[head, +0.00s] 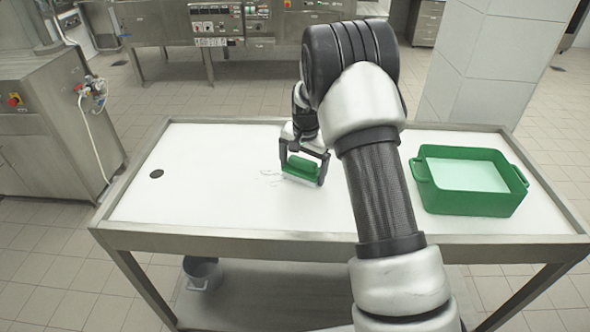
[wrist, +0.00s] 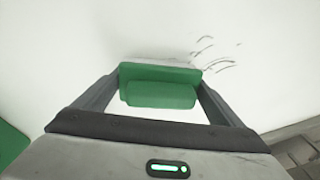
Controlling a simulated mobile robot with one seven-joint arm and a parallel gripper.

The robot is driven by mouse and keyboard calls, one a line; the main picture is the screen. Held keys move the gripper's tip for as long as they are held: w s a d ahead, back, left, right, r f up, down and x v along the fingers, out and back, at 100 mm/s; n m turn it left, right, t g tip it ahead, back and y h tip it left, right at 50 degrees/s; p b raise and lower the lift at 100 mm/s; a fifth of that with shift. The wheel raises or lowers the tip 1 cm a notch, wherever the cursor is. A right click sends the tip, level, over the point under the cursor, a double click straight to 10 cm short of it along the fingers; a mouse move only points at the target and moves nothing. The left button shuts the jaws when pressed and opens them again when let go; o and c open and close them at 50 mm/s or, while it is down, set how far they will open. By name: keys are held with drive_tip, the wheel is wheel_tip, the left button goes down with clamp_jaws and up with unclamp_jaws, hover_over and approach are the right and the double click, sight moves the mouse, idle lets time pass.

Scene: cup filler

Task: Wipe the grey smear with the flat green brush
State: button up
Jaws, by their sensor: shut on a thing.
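My gripper (head: 303,168) is shut on the flat green brush (head: 301,165), with a finger at each end of it. In the wrist view the brush (wrist: 160,87) sits between the two fingers, flat side toward the white table top. It is at or very near the surface; I cannot tell whether it touches. The grey smear (head: 270,178) is a few thin marks on the table just left of the brush in the head view. In the wrist view the smear (wrist: 212,55) lies beyond the brush's upper right edge. Part of it may be hidden under the brush.
A green tub (head: 470,206) with pale liquid stands at the table's right. A dark round hole (head: 157,174) is in the white table top (head: 215,200) at the left. A bucket (head: 201,272) stands on the lower shelf. The table's left half is otherwise clear.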

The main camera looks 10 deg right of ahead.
sight(289, 182)
drive_tip(key=shift+s+d, duration=0.1)
drive_tip(key=shift+d, duration=0.2)
drive_tip(key=shift+s+a+f, duration=0.1)
drive_tip(key=shift+s+a, duration=0.15)
drive_tip(key=shift+s, duration=0.5)
drive_tip(key=shift+w+a+f, duration=0.1)
drive_tip(key=shift+w+a, duration=0.05)
drive_tip(key=shift+a, duration=0.95)
drive_tip(key=shift+w+a+f, duration=0.1)
drive_tip(key=shift+w+a, duration=0.05)
drive_tip(key=shift+a, duration=0.9)
drive_tip(key=shift+w+a+r+p, duration=0.15)
drive_tip(key=shift+w+a, duration=0.2)
drive_tip(key=shift+a, duration=1.35)
drive_tip(key=shift+w+a+p, duration=0.15)
drive_tip(key=shift+w+a, duration=0.25)
drive_tip(key=shift+a, duration=1.3)
drive_tip(key=shift+w+a+r+p, duration=0.15)
drive_tip(key=shift+w+a, duration=0.2)
drive_tip(key=shift+a, duration=1.35)
drive_tip(key=shift+f, duration=0.1)
wheel_tip(289, 182, up, 6)
drive_tip(key=p, duration=0.3)
drive_tip(key=shift+d, duration=0.2)
drive_tip(key=shift+r+p, duration=1.15)
drive_tip(key=shift+r, duration=0.4)
